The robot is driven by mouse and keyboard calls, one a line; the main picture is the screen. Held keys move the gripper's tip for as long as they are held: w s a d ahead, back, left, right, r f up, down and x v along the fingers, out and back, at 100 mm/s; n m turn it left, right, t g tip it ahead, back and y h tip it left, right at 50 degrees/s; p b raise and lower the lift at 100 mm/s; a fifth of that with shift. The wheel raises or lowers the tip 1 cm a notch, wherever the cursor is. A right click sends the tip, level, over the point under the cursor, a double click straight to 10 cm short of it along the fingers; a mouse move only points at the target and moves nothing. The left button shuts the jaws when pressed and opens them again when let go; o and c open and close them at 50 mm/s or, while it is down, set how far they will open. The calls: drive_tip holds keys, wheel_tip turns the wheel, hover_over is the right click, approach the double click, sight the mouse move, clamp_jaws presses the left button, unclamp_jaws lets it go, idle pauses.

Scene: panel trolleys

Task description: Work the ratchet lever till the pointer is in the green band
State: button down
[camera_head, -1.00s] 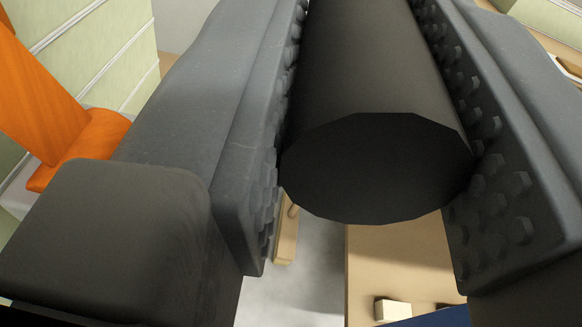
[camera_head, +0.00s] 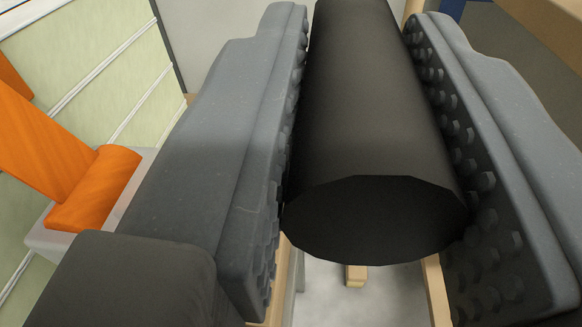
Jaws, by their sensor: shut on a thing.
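A thick black cylindrical grip (camera_head: 375,110), which looks like the ratchet lever's handle, runs away from the camera between the jaws. Its flat round end (camera_head: 376,222) faces me. My gripper (camera_head: 368,60) is shut on it, with a studded pad against each side. The rest of the lever is hidden behind the grip and jaws. An orange part (camera_head: 95,190) with a slanting arm stands at the left on a pale grey block. The pointer and the green band do not show.
Pale green panels (camera_head: 100,70) with white strips stand at the left behind the orange part. Below the grip are a pale floor (camera_head: 325,290) and a small wooden block (camera_head: 356,275). Brown and wooden surfaces (camera_head: 520,60) show at the upper right.

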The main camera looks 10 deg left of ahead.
drive_tip(key=shift+d+f+m, duration=0.2)
drive_tip(key=shift+f+m, duration=0.6)
drive_tip(key=shift+f, duration=0.3)
drive_tip(key=shift+d+f+m+p, duration=0.2)
drive_tip(key=shift+f+m+p, duration=0.2)
drive_tip(key=shift+f+m, duration=0.55)
drive_tip(key=shift+m, duration=0.25)
drive_tip(key=shift+a+r+n+p, duration=0.15)
drive_tip(key=shift+r+n+p, duration=0.25)
drive_tip(key=shift+r+n, duration=0.45)
